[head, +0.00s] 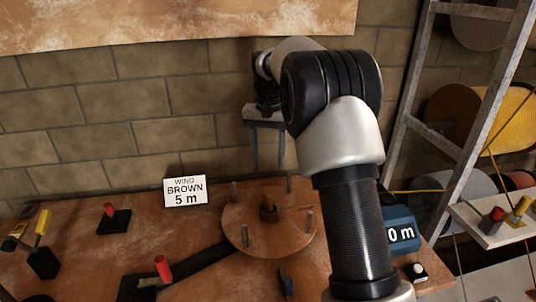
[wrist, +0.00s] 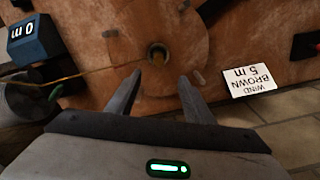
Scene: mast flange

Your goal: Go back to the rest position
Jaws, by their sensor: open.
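My gripper (head: 268,166) hangs above the back of the round wooden disc (head: 243,238), its two grey fingers pointing down. In the wrist view my gripper (wrist: 161,76) is open, with nothing between its fingertips. The disc (wrist: 190,22) carries several upright pegs and a hub (head: 268,207) at its middle. The hub (wrist: 158,54) shows just beyond the fingertips in the wrist view. My arm hides part of the right side of the bench in the head view.
A sign (head: 186,190) reads "WIND BROWN 5 m". A blue counter (wrist: 28,40) reads "0 m". Red-handled and yellow-handled parts stand on the bench at left. A ladder (head: 440,140) and reels stand at right. A brick wall (head: 120,110) is close behind.

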